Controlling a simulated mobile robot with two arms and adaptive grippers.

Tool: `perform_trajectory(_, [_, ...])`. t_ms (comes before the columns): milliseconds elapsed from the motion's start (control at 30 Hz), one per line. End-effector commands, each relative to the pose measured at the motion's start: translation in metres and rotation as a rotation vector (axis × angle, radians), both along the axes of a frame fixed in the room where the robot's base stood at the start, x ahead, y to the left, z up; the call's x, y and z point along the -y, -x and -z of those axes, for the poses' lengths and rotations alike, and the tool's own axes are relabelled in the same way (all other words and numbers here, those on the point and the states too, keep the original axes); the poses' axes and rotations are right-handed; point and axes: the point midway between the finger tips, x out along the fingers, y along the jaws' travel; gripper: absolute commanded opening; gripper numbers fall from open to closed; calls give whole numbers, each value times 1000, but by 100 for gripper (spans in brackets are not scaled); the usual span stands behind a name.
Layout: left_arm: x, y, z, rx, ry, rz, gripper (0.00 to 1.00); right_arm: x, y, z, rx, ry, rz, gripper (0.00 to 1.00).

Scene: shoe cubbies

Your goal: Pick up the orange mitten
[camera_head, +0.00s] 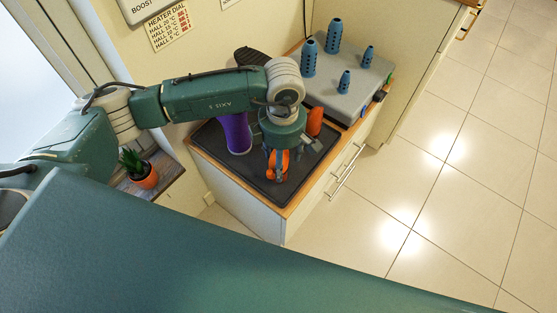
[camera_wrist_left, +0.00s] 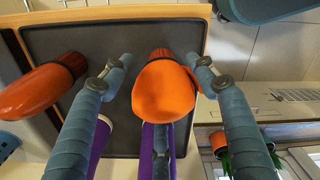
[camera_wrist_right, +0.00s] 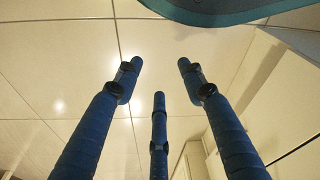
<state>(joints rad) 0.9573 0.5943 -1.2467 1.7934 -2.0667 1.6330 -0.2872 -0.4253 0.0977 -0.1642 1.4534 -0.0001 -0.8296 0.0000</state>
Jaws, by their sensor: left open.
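An orange mitten (camera_head: 279,166) with a dark cuff lies on the black tray (camera_head: 262,184) on the cabinet top. My left gripper (camera_head: 278,174) points down over it, open. In the left wrist view the mitten (camera_wrist_left: 164,92) shows between the spread fingers of my left gripper (camera_wrist_left: 160,75); I cannot tell whether they touch it. A second, redder orange item (camera_head: 315,121) with a dark band lies beside it; it also shows in the left wrist view (camera_wrist_left: 38,92). My right gripper (camera_wrist_right: 158,80) is open and empty above the floor.
A tall purple item (camera_head: 237,132) stands on the tray to the left. A grey box (camera_head: 345,95) with several blue pegs stands behind. A potted plant (camera_head: 146,177) is on a low shelf at left. Tiled floor (camera_head: 470,150) at right is clear.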

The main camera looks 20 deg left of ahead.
Motion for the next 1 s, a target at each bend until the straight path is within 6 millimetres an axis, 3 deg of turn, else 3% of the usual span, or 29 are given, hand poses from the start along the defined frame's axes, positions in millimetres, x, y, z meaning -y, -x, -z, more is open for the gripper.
perform_trajectory(233, [0,1,16,-2,0,-1,58,0,-2,-2,3,0,0,40])
perform_trajectory(500, [-1,1,54,-2,0,-1,58,0,-5,-7,0,2,2,40])
perform_trajectory(733, [-1,0,58,1,1,0,58,-2,-14,-16,18,-2,2,40])
perform_trajectory(767, [-1,0,58,1,1,0,56,-2,-14,-16,18,-2,2,40])
perform_trajectory(967, [-1,0,57,1,1,0,16,-1,-11,-14,11,-1,2,40])
perform_trajectory(1000, [-1,0,57,1,1,0,15,-1,-10,-13,9,0,2,40])
